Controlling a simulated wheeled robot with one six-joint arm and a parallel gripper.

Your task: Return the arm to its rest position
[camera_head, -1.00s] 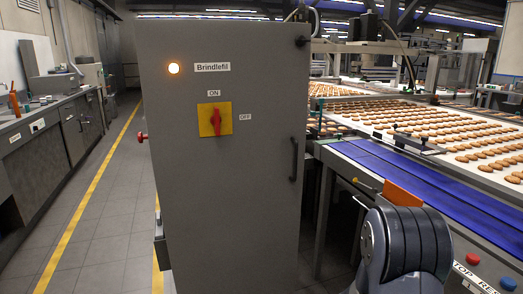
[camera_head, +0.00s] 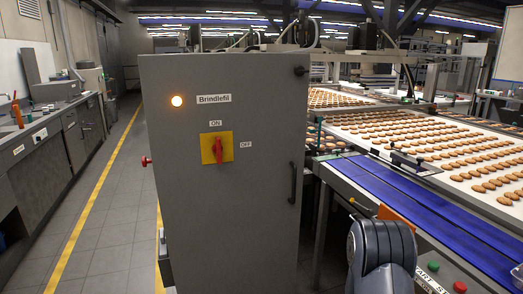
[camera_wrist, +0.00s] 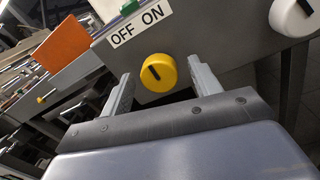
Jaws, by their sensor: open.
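My gripper (camera_wrist: 160,68) shows in the wrist view with its two grey fingers spread apart and nothing held between them. Beyond the fingers, a round yellow knob (camera_wrist: 159,73) with a black line sits on a grey panel. Whether the fingers touch the panel I cannot tell. In the head view, my dark arm segment rises at the lower right in front of the conveyor, and my gripper is out of sight there.
A grey cabinet (camera_head: 230,235) with a red switch on a yellow plate (camera_head: 217,148) stands in the middle. The blue conveyor (camera_head: 420,208) and biscuit rows lie to the right. An orange plate (camera_wrist: 63,47) and white knob (camera_wrist: 294,15) flank the yellow knob. The left aisle is clear.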

